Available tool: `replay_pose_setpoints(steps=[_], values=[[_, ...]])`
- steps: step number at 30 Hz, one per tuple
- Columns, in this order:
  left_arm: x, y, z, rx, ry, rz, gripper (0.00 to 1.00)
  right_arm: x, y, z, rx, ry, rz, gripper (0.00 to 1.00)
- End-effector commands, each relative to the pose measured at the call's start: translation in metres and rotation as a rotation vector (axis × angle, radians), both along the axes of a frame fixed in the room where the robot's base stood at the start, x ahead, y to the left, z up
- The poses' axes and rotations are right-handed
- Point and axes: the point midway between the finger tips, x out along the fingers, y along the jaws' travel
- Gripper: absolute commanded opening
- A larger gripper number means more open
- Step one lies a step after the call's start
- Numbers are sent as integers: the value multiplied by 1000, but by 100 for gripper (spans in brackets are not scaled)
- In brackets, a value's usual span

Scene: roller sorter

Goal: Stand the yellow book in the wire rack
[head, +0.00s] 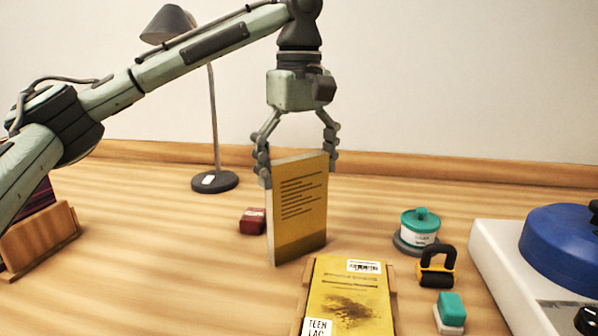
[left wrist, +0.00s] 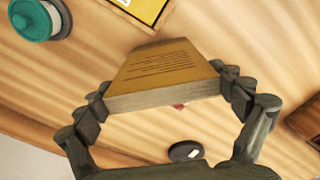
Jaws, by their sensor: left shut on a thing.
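My left gripper (head: 298,170) is shut on a mustard-yellow book (head: 300,222), its fingers gripping the two sides near the top. The book hangs upright, with printed lines on its cover. I cannot tell whether its lower edge touches the table. In the left wrist view the book (left wrist: 165,62) sits between the fingers, page edges toward the camera. A second yellow book (head: 348,285), with a barcode and a dark picture, lies at the front with wooden pieces (head: 393,290) beside it. No wire rack is recognisable. My right gripper is not in view.
A wooden holder (head: 40,242) with dark books stands at the left. A lamp (head: 214,182) and a small red block (head: 252,221) are behind. A teal-lidded container (head: 419,227), a black-and-yellow roller (head: 437,270), a teal-and-white block (head: 450,312) and a blue-and-white machine (head: 520,290) are at right.

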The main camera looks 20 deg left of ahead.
Motion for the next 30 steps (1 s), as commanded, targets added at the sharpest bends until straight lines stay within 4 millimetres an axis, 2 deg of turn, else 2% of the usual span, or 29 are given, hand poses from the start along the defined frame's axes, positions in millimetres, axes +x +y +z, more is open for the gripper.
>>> replay_pose_setpoints(steps=[11,12,13,24,26,30], values=[[0,0,-5,-2,-2,-1,41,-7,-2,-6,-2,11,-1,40],[0,0,-6,-2,-1,-1,96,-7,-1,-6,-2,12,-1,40],[0,0,-6,-1,-2,-1,100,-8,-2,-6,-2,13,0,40],[0,0,-3,-2,-3,0,100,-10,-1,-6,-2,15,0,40],[0,0,1,-1,-4,0,100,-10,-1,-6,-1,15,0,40],[0,-1,22,-2,-5,0,100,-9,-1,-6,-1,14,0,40]])
